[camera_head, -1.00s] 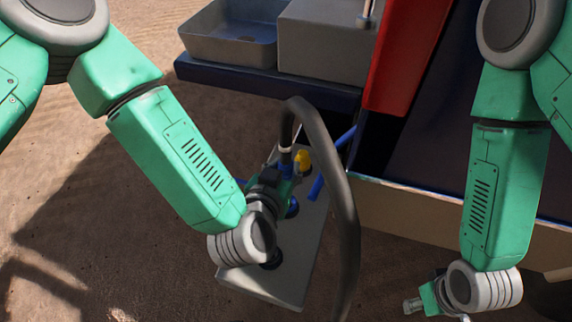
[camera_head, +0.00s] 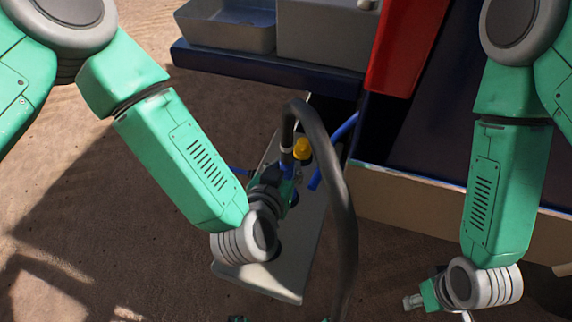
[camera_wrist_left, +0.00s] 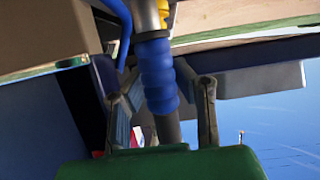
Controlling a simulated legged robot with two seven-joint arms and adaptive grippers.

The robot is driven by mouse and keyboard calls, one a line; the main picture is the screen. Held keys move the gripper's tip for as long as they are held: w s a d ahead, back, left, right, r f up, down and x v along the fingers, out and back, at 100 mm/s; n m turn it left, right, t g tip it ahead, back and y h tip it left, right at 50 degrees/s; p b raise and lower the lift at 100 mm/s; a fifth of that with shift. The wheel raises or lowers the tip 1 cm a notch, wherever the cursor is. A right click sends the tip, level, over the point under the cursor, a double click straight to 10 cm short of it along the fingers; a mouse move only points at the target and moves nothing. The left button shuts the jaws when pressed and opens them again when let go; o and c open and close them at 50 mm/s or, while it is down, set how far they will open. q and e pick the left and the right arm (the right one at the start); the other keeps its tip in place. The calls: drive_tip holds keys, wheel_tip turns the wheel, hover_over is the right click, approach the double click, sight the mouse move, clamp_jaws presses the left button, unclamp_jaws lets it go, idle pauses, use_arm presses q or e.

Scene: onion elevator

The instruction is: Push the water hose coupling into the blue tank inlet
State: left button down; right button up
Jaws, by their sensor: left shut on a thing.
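The dark grey hose (camera_head: 345,215) arches up and bends down into my left gripper (camera_head: 284,178). In the left wrist view the blue ribbed coupling (camera_wrist_left: 157,75) sits between the two fingers of my left gripper (camera_wrist_left: 160,96), which is shut on it. The grey hose (camera_wrist_left: 168,130) runs below it. A metal fitting (camera_wrist_left: 147,16) meets the coupling's upper end; I cannot tell how deeply they are joined. I cannot clearly make out the blue tank inlet. My right gripper (camera_head: 412,303) is low at the right, partly in view, its jaws unclear.
A yellow part (camera_head: 302,149) stands beside the hose end, with blue pipes (camera_head: 345,126) nearby. A grey slab (camera_head: 262,280) lies below my left gripper. A grey basin (camera_head: 228,25) and a red panel (camera_head: 407,45) are behind. Bare ground lies at the left.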

use_arm(q)
drive_tip(key=shift+d, duration=0.15)
drive_tip(key=shift+s+p, duration=0.1)
drive_tip(key=shift+p, duration=0.2)
drive_tip(key=shift+f, duration=0.2)
drive_tip(key=shift+f+b, duration=0.35)
drive_tip(key=shift+f, duration=0.15)
drive_tip(key=shift+f, duration=0.25)
idle(0.4)
drive_tip(key=shift+f, duration=0.35)
drive_tip(key=shift+f+b, duration=0.2)
drive_tip(key=shift+b, duration=0.1)
drive_tip(key=shift+f, duration=0.3)
